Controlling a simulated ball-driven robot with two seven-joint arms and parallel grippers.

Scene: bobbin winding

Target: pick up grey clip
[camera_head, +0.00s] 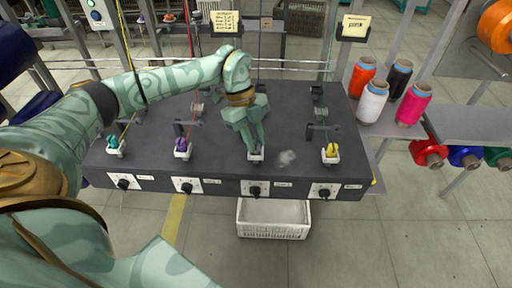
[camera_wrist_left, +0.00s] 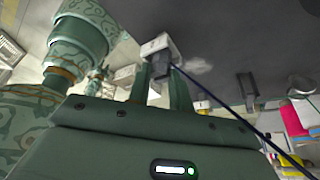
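My left gripper (camera_head: 256,146) points down at the third station from the left on the dark winding bench (camera_head: 225,165). In the left wrist view a small grey clip (camera_wrist_left: 161,63) in a white holder (camera_wrist_left: 157,45) lies between the two fingertips (camera_wrist_left: 162,78). A dark thread runs from the clip to the lower right. Whether the fingers touch the clip on both sides cannot be made out. In the head view the gripper hides the clip; only the white holder (camera_head: 256,155) shows below it. My right gripper is in neither view.
Teal (camera_head: 113,142), purple (camera_head: 181,146) and yellow (camera_head: 331,150) clips sit in the other holders along the bench's front. A grey fuzzy patch (camera_head: 286,157) lies right of the gripper. Cones of thread (camera_head: 373,100) stand right; a white basket (camera_head: 272,218) is below the front.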

